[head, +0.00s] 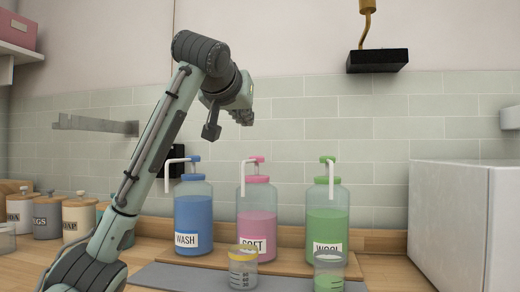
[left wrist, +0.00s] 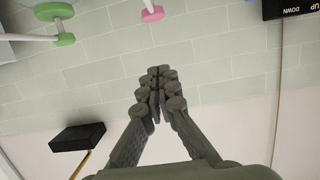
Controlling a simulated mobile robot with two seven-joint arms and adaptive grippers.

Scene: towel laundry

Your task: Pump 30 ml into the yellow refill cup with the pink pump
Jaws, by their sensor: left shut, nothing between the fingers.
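The pink pump bottle (head: 257,225), labelled SOFT, stands upright in the middle of the row and holds pink liquid. Its pink pump head (head: 257,159) has a white spout turned left; the pump head also shows at the top of the left wrist view (left wrist: 152,14). The yellow-rimmed clear refill cup (head: 243,270) stands in front of the bottle, with dark measuring marks; I cannot tell whether it holds liquid. My left gripper (head: 244,117) is above the pink pump, apart from it. Its fingers (left wrist: 160,76) are shut together and empty. My right gripper is out of view.
The blue WASH bottle (head: 193,215) and green WOOL bottle (head: 327,222) flank the pink one. A green-tinted cup (head: 329,272) stands at right on the grey mat (head: 190,277). A white box (head: 450,220) is at right, canisters (head: 78,217) at left. A black wall block (head: 377,61) hangs above.

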